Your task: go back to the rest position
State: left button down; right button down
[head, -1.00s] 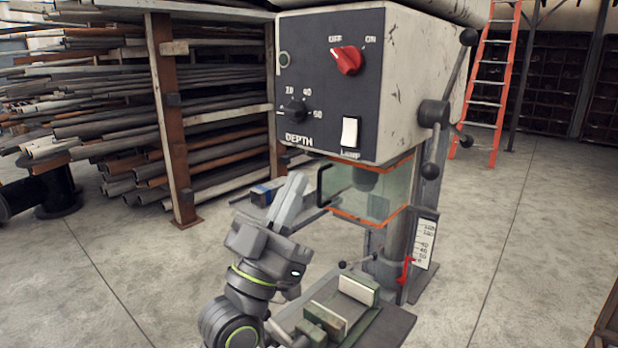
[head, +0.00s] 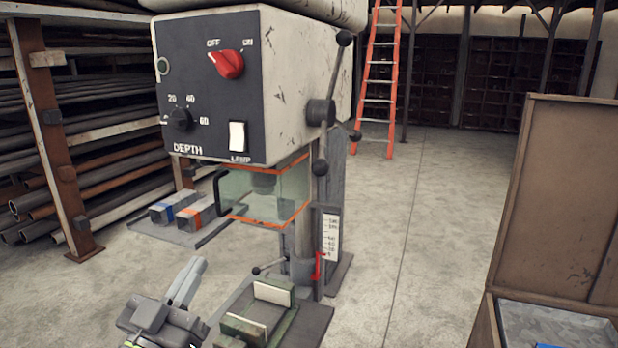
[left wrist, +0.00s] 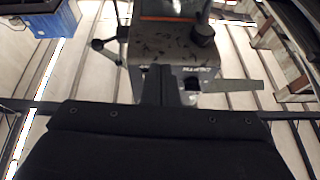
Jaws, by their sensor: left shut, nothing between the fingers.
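My left gripper (head: 186,281) is low in the head view, in front of the drill press and left of its vise. Its fingers are together with nothing between them. In the left wrist view the shut fingers (left wrist: 160,84) point toward a worn metal housing, and both are apart from it as far as I can tell. The drill press head (head: 235,85) has a red switch knob (head: 230,65), a depth dial and a white lamp switch. My right gripper does not show in either view.
A green vise (head: 258,310) stands on the press base. A clear guard (head: 265,195) hangs under the press head. Metal blocks (head: 185,210) lie on a grey plate behind. Pipe racks (head: 65,140) stand left, a brown cabinet (head: 560,200) right. The floor between press and cabinet is clear.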

pick_arm(q)
jog(key=s+a+f+n+g+y, duration=0.1)
jog(key=s+a+f+g+y, duration=0.15)
jog(key=f, duration=0.55)
jog(key=s+a+f+g+y, duration=0.1)
jog(key=s+a+f+g, duration=0.2)
jog(key=f, duration=0.5)
jog(key=s+a+f+n+g+y, duration=0.1)
jog(key=s+f+g+y, duration=0.15)
jog(key=f+g, duration=0.45)
jog(key=s+a+f+n+g+y, duration=0.1)
jog(key=s+a+f+g, duration=0.2)
jog(key=s+f, duration=0.5)
jog(key=s+a+f+n+g+y, duration=0.1)
jog(key=s+a+f+g, duration=0.15)
jog(key=s+f, duration=0.55)
notch_tip(320, 180, down, 20)
jog(key=s+a+g, duration=0.1)
jog(key=g, duration=0.1)
jog(key=s+d+f, duration=0.1)
jog(key=s+f, duration=1.4)
jog(key=f, duration=0.2)
jog(key=shift+s+f+g+h, duration=0.35)
jog(key=shift+s+g+h, duration=0.05)
jog(key=shift+d, duration=0.1)
